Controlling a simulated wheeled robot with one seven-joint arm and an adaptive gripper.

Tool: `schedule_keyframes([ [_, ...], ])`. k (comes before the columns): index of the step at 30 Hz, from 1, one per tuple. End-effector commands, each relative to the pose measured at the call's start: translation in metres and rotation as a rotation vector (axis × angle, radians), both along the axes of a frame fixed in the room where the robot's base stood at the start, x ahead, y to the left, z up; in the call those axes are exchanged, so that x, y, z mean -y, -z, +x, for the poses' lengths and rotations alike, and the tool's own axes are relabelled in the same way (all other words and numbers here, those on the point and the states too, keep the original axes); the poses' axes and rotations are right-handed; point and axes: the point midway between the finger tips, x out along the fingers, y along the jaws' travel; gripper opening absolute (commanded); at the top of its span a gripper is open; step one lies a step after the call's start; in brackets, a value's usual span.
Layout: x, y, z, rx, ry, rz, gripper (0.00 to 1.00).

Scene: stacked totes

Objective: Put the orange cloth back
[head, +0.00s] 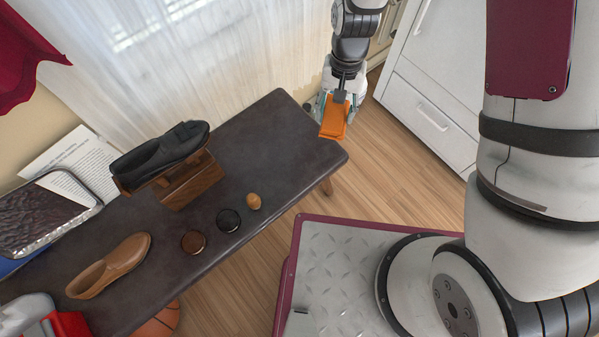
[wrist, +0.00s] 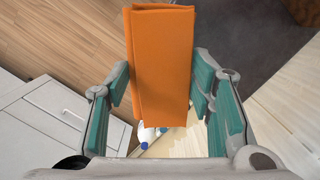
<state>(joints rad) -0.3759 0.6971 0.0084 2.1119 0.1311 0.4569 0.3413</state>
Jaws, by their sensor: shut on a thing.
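The orange cloth (head: 335,117) is a folded, flat rectangle. My gripper (head: 340,98) is shut on it and holds it in the air by the far right corner of the dark table, near its edge. In the wrist view the cloth (wrist: 162,65) hangs between the two teal-padded fingers of my gripper (wrist: 162,85). Whether the cloth touches the table cannot be told; it appears apart from it.
The dark table (head: 290,135) is clear at its far right end. On it stand a black shoe (head: 160,152) on a wooden stand (head: 190,182), a brown shoe (head: 110,267), two round tins (head: 228,221) and a small tan object (head: 254,201). White drawers (head: 430,110) stand right.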

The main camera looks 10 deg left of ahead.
Motion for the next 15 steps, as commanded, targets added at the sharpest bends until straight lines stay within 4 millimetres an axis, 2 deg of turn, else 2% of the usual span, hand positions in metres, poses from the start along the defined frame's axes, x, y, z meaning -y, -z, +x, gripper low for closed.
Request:
schedule_keyframes([
  [1,-0.016,0.018,-0.01,0.0,0.001,-0.002,0.26],
  [3,-0.038,0.039,-0.025,0.004,0.019,-0.004,0.26],
  [5,-0.056,0.058,-0.041,0.011,0.037,-0.005,0.26],
  [9,-0.089,0.103,-0.084,0.025,0.089,-0.008,0.26],
  [12,-0.104,0.135,-0.119,0.036,0.131,-0.013,0.26],
  [15,-0.11,0.164,-0.154,0.048,0.172,-0.016,0.26],
])
